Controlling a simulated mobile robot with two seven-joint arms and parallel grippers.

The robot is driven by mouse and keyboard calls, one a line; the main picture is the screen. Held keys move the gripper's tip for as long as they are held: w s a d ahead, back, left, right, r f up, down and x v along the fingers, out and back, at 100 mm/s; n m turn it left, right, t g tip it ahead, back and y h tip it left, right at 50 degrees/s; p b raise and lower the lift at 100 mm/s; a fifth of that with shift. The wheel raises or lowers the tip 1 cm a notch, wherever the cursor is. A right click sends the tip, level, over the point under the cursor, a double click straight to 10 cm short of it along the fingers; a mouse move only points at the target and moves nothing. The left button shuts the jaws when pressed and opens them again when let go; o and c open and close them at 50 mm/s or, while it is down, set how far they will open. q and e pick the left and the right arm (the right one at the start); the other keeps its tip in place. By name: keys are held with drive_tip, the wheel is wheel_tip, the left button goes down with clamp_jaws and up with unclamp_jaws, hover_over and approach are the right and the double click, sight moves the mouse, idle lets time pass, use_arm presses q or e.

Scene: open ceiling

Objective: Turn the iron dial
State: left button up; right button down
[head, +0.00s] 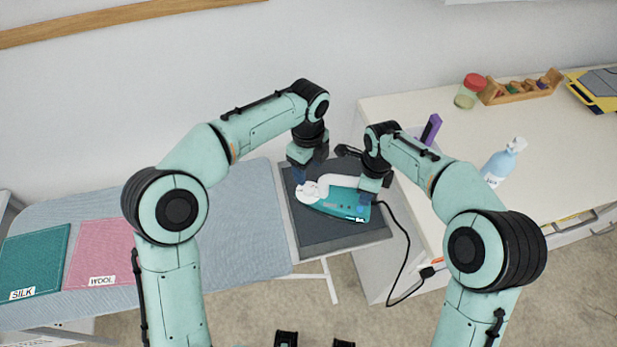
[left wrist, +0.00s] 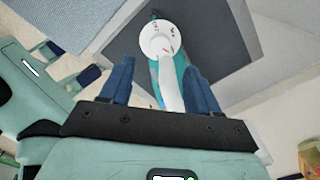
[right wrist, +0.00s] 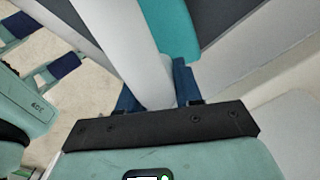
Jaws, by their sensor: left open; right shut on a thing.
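A teal iron (head: 342,204) with a white handle lies on the dark rest pad (head: 305,232) at the right end of the ironing board. Its round white dial (head: 308,192) sits at the iron's left end; in the left wrist view the dial (left wrist: 158,40) shows small marks and a red line. My left gripper (head: 300,176) is open, just above the dial, with the dial ahead of and between its blue fingers (left wrist: 150,78). My right gripper (head: 368,192) is shut on the iron's white handle (right wrist: 125,40) at its right end.
Teal SILK cloth (head: 35,262) and pink WOOL cloth (head: 100,252) lie on the board at left. A black cord (head: 405,250) hangs from the iron. The white table (head: 440,115) at right holds a spray bottle (head: 498,165), a jar (head: 468,92) and a wooden rack (head: 520,88).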

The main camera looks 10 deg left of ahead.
use_arm(q)
wheel_tip(320, 180, up, 4)
drive_tip(key=shift+f, duration=0.1)
idle(0.4)
use_arm(e)
drive_tip(key=c, duration=0.7)
unclamp_jaws()
